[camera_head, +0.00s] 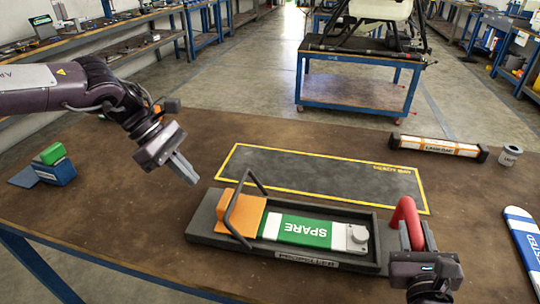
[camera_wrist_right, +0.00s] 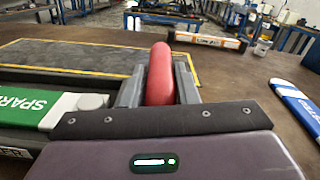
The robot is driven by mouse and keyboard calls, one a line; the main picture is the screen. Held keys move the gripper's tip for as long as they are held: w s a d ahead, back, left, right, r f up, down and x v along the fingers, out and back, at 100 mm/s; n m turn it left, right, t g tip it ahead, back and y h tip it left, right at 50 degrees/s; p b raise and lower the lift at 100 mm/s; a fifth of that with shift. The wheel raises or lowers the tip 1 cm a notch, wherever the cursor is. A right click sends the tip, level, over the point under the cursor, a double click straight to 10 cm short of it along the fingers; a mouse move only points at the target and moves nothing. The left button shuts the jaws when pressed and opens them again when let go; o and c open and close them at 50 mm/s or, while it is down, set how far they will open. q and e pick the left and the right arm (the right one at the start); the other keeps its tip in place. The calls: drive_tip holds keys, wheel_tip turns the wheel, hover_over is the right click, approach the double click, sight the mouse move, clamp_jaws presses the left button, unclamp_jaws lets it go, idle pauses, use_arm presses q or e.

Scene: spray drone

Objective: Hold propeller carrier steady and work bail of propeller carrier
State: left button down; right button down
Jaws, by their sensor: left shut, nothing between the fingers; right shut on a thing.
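The propeller carrier (camera_head: 209,223) is a dark grey tray on the brown table, holding a green and white propeller marked SPARE (camera_head: 303,230) and an orange block (camera_head: 248,212). Its grey wire bail (camera_head: 231,205) stands raised and tilted over the orange block. A red handle (camera_head: 408,216) stands at the tray's right end. My right gripper (camera_wrist_right: 159,85) is shut on the red handle, which shows between its fingers in the right wrist view. My left gripper (camera_head: 187,176) is shut and empty, above the table to the upper left of the bail and apart from it.
A yellow-bordered dark mat (camera_head: 330,170) lies behind the carrier. A blue and white propeller (camera_head: 525,240) lies at right. A green and blue block (camera_head: 55,165) sits at left.

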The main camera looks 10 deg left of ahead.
sight(222, 201)
use_arm(q)
drive_tip(key=x, duration=0.6)
drive_tip(key=d, duration=0.1)
drive_tip(key=d+r, duration=0.1)
drive_tip(key=d, duration=0.1)
drive_tip(key=shift+r, duration=0.25)
drive_tip(key=shift+d+r, duration=0.1)
drive_tip(key=shift+d, duration=0.2)
drive_tip(key=shift+d+r, duration=0.1)
drive_tip(key=shift+r, duration=0.05)
